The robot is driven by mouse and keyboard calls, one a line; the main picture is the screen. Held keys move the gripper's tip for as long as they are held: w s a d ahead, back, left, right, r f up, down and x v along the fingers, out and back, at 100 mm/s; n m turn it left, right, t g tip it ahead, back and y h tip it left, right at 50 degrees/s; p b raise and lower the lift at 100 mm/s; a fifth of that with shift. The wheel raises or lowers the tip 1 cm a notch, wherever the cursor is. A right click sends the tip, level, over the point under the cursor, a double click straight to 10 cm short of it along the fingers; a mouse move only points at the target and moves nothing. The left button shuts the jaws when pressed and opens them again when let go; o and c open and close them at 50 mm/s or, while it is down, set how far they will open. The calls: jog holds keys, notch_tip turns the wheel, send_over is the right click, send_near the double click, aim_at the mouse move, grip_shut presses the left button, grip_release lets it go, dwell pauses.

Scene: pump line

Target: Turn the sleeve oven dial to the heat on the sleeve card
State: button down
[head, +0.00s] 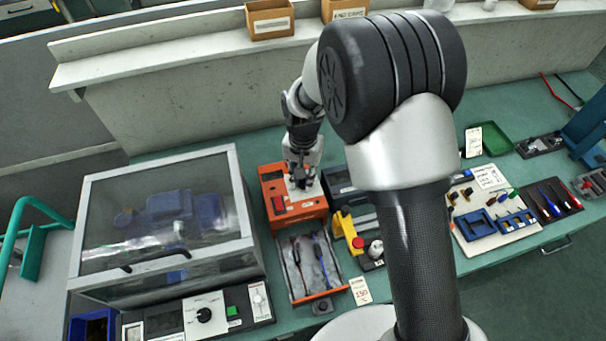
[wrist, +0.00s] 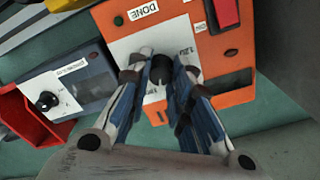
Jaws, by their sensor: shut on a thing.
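The sleeve oven is an orange box (head: 309,214) on the bench, left of centre in the head view. In the wrist view its orange front (wrist: 228,52) carries a white panel with a black dial (wrist: 161,66). My gripper (wrist: 161,80) points at this panel with its fingers closed on either side of the dial. In the head view my gripper (head: 300,182) is over the oven, and the dial is hidden there. The fingers cover part of the dial's scale, so its setting cannot be read. A small white card (head: 360,291) with a blurred number lies in front.
A clear-lidded cabinet (head: 165,220) stands left. A yellow device (head: 347,230) is right.

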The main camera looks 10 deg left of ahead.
jog(key=n+p, duration=0.1)
jog(key=n, duration=0.3)
jog(key=shift+r, duration=0.1)
jog(key=n, duration=0.5)
jog(key=shift+p, duration=0.3)
jog(key=shift+n, duration=0.3)
jog(key=c, duration=1.4)
grip_release()
notch_tip(320, 180, up, 12)
jog(key=shift+f, duration=0.1)
